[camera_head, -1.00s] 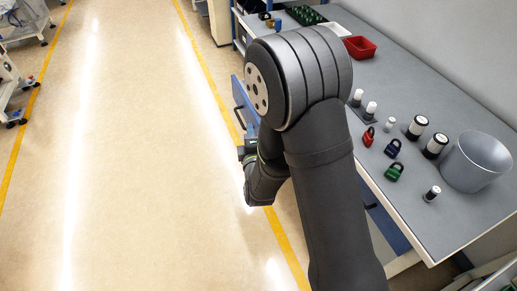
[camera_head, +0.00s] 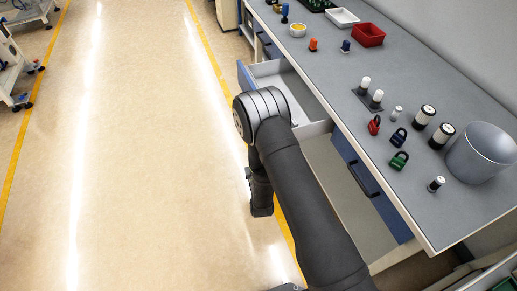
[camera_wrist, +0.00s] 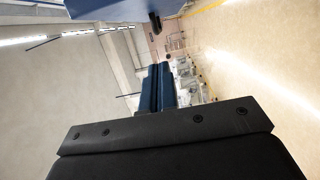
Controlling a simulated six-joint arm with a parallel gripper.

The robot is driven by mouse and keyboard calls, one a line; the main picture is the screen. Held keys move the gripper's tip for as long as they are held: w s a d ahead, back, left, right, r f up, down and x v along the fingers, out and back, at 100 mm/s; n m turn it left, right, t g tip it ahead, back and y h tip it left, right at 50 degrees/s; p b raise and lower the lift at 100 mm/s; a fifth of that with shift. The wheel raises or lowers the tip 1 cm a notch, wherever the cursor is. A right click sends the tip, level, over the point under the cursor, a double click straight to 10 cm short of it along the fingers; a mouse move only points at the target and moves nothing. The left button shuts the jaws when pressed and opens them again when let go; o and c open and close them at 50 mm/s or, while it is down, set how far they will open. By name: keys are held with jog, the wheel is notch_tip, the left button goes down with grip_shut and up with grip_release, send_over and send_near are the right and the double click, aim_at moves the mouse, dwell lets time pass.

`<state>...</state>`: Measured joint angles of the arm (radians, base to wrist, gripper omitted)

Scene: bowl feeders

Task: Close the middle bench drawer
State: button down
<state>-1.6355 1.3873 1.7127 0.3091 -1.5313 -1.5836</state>
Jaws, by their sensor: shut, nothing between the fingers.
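An open bench drawer (camera_head: 297,94) shows in the head view, pulled out from the bench, with a pale, empty-looking interior and a blue front facing the aisle. I take it for the middle drawer. My arm hides its near front corner. In the wrist view a blue drawer front (camera_wrist: 112,8) with a dark handle (camera_wrist: 155,23) lies at the top edge. My gripper (camera_wrist: 160,68) is shut and empty in the wrist view, below and apart from that handle in the picture. In the head view my arm covers the gripper, so its exact distance to the drawer is unclear.
Another blue drawer front (camera_head: 367,178) with a dark handle sits flush under the near bench end. The grey benchtop (camera_head: 400,80) carries padlocks, cylinders, a metal bowl (camera_head: 482,152) and a red tray (camera_head: 368,35). The aisle floor (camera_head: 140,150) on the left is clear.

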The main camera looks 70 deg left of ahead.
jog(key=w+a, duration=0.6)
jog(key=a, duration=0.2)
dwell(0.4)
jog(key=w, duration=1.7)
jog(key=shift+w, duration=0.25)
